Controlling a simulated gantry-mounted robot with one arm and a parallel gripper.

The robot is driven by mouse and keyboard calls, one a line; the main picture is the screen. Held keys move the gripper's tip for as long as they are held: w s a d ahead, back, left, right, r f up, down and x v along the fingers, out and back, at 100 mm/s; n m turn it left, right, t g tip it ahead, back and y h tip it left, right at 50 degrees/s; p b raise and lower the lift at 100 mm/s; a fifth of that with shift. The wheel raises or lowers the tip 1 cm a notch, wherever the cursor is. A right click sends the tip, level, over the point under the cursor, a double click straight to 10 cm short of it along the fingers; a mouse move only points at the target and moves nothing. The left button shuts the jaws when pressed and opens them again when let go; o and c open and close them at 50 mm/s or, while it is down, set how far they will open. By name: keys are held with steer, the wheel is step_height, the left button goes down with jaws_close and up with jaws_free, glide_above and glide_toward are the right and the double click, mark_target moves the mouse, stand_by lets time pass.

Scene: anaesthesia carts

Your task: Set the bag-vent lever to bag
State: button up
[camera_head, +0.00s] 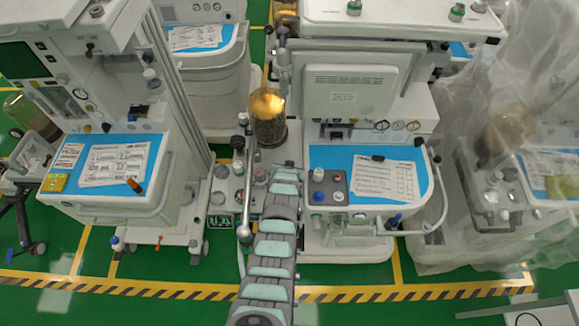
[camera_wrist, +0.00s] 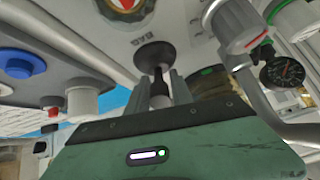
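The bag-vent lever (camera_wrist: 155,57) shows in the wrist view as a black flared knob with a narrow stem, below a panel marked BAG. In the head view my arm reaches up to the centre machine's left side, and the lever and fingertips are hidden there.
A red-and-white round dial (camera_wrist: 128,6) is above the lever. Blue (camera_wrist: 20,62) and red knobs hang at left. In the head view a glass canister (camera_head: 267,118) stands close behind my arm.

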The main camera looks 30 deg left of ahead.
steer(key=shift+o, duration=1.4)
steer(key=shift+r, duration=0.15)
steer(key=b+v, duration=0.1)
steer(key=v, duration=0.9)
steer(key=shift+s+d+r+b, duration=0.15)
steer(key=shift+s+r+b, duration=0.1)
steer(key=shift+b, duration=0.1)
